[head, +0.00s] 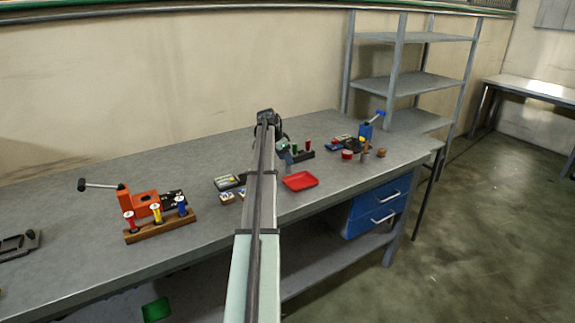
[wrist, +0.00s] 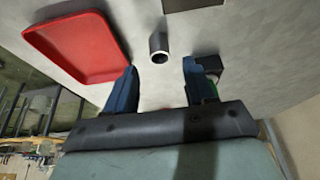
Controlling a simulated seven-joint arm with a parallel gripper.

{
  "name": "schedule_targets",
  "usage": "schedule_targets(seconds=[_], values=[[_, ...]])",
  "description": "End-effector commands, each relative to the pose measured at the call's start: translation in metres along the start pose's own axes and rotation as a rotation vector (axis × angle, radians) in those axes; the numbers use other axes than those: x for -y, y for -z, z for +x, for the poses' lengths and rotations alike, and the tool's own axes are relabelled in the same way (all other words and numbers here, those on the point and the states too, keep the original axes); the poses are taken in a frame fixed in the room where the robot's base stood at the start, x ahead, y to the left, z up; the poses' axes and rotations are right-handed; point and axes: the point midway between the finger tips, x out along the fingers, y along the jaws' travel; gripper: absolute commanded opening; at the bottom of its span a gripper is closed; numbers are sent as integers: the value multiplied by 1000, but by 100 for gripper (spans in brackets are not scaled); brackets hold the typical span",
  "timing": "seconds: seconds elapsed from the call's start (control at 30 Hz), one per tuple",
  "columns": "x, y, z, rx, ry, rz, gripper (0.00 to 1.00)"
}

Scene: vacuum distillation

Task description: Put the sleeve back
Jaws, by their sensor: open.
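My gripper (head: 284,149) hangs over the table at the far end of my arm, to the left of the red tray's back corner. In the wrist view my gripper (wrist: 159,68) is open, with its two blue fingers apart and nothing held between them. A short grey hollow cylinder, which looks like the sleeve (wrist: 158,43), sits at the table surface just beyond the fingertips, roughly centred between them. Its open end faces the camera. I cannot make out the sleeve clearly in the head view.
A red tray (head: 300,181) lies nearby; it also shows in the wrist view (wrist: 75,50). A black block rack (head: 300,157) with coloured parts stands close to my gripper. An orange press (head: 142,203) and a wooden rack (head: 160,230) stand left; a blue press (head: 366,132) stands right.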

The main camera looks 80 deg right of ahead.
Motion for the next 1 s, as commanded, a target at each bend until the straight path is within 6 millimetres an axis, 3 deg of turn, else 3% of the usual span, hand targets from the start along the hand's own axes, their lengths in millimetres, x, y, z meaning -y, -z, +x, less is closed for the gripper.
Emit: schedule_targets(seconds=[0.2, 0.4, 0.83, 1.0], values=[[0, 0, -40, -1, 1, -1, 54], [0, 0, -62, 0, -1, 0, 54], [0, 0, -70, 0, -1, 0, 54], [-11, 7, -60, -16, -7, -20, 54]])
